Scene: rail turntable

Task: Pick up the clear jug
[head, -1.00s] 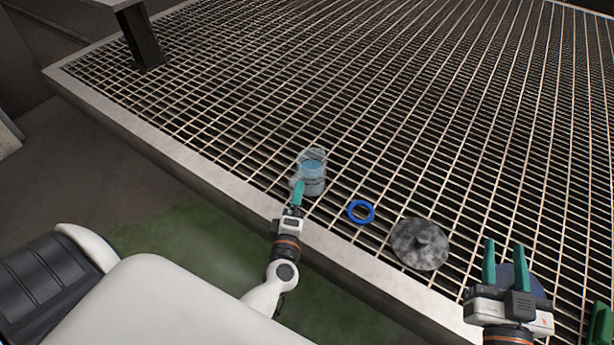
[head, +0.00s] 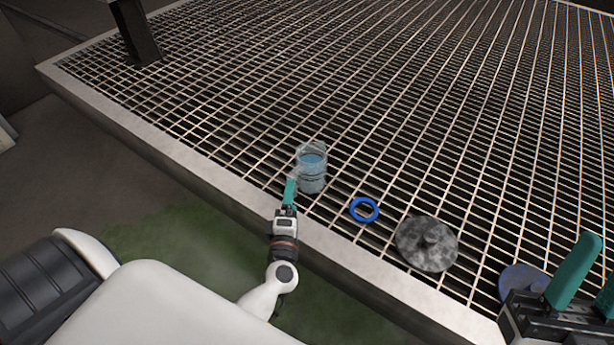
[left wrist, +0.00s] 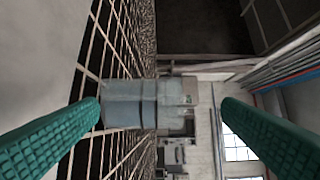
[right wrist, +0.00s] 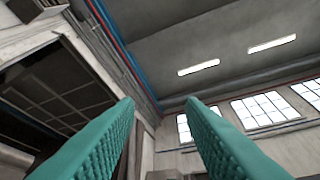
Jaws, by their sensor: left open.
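The clear jug (head: 312,168), with bluish contents, stands upright on the metal grating near its front edge. In the left wrist view the jug (left wrist: 130,103) lies sideways in the picture, ahead of and between the two green fingers. My left gripper (head: 290,186) is open and empty, just in front of and slightly left of the jug, apart from it as far as I can tell. My right gripper (head: 590,275) is at the lower right of the head view, partly cut off. Its fingers (right wrist: 160,105) stand apart with nothing between them.
A blue ring (head: 364,210) lies on the grating right of the jug. Beyond it lie a grey mottled disc with a knob (head: 427,244) and a blue disc (head: 517,280) partly behind my right gripper. A dark post (head: 137,35) stands at the far left. The grating behind the jug is clear.

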